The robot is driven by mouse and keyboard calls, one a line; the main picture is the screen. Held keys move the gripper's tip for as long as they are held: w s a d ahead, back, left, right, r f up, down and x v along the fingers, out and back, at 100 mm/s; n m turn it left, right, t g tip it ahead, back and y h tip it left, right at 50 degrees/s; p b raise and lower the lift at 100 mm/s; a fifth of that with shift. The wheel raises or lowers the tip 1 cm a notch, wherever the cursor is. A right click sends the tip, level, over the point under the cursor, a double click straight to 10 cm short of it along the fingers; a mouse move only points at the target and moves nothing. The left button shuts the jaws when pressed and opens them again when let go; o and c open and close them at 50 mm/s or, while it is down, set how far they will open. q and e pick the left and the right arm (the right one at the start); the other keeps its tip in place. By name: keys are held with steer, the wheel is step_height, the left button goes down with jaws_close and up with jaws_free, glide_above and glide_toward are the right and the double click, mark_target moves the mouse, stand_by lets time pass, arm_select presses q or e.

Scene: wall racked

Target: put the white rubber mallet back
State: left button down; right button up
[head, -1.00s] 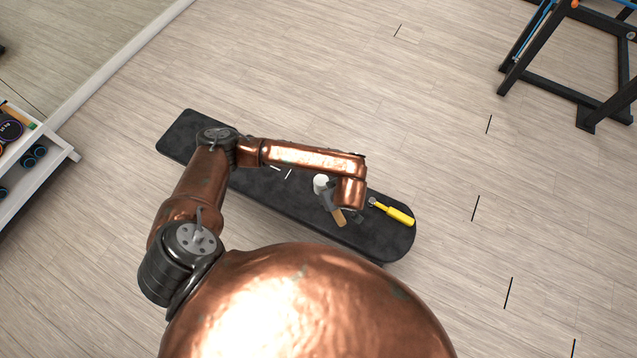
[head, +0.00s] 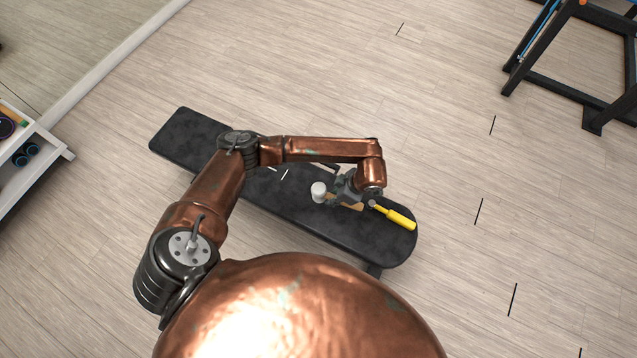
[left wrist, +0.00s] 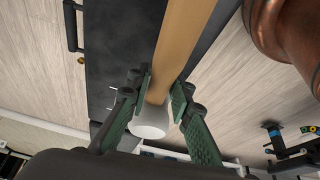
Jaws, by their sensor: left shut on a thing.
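The white rubber mallet has a white head (head: 318,192) and a tan wooden handle (head: 352,207). My left gripper (head: 340,194) is shut on it, over the black bench. In the left wrist view the green-padded fingers (left wrist: 163,88) close on the handle (left wrist: 182,40) near the white head (left wrist: 152,122). In the head view the handle points right, partly behind the gripper. I cannot tell whether the mallet touches the bench top. My right gripper is not in view.
The long black bench (head: 180,132) runs diagonally below my arm. A yellow-handled tool (head: 398,217) lies on its right end, close to the mallet's handle. A white rack (head: 42,150) stands at far left and a black frame (head: 560,90) at upper right. Open floor lies between.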

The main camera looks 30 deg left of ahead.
arm_select(q)
steer(key=w+a+f+b, duration=0.1)
steer(key=w+a+f, duration=0.1)
steer(key=w+a+f+b, duration=0.1)
steer(key=w+a+f, duration=0.1)
steer(key=a+f, duration=0.1)
steer(key=w+a+f+b, duration=0.1)
steer(key=w+a+f, duration=0.1)
steer(key=a, duration=0.1)
steer(key=shift+w+f+b, duration=0.25)
steer(key=shift+f+b, duration=0.05)
steer(key=shift+f, duration=0.1)
steer(key=shift+w+a+f, duration=0.2)
steer(key=shift+a+f, duration=0.05)
steer(key=shift+f, duration=0.05)
steer(key=f, duration=0.1)
steer(key=f+b, duration=0.1)
steer(key=f, duration=0.1)
steer(key=shift+w+a+f, duration=0.1)
steer(key=shift+w+a, duration=0.1)
steer(key=c, duration=1.7)
jaws_free()
steer(key=shift+c, duration=0.2)
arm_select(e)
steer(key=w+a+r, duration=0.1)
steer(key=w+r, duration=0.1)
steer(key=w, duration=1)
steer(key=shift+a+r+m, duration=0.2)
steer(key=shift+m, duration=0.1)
